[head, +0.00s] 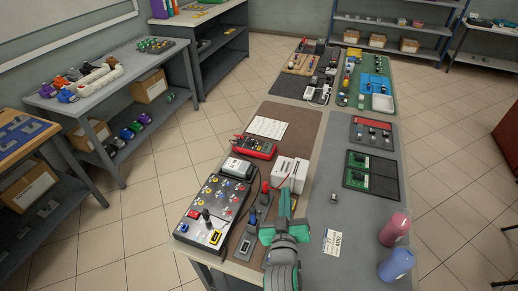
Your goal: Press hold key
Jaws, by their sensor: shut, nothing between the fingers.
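A red multimeter (254,148) lies on the brown mat on the workbench, with its dark screen side facing up. Its keys are too small to tell apart, so I cannot pick out a hold key. My gripper (285,198) has teal and grey parts and is nearer to me than the multimeter, below and to the right of it in the picture. The gripper is shut and empty. It is apart from the multimeter, and a white block-shaped device (289,174) stands just beyond its fingertips in the picture. My gripper and arm hide part of the bench under them.
A control panel (213,212) with knobs and a lever sits at the bench's left front. A white-topped box (238,167) lies by the multimeter, and a white sheet (269,127) beyond it. Pink (395,229) and blue (396,264) bottles stand at right. The grey mat's middle is largely clear.

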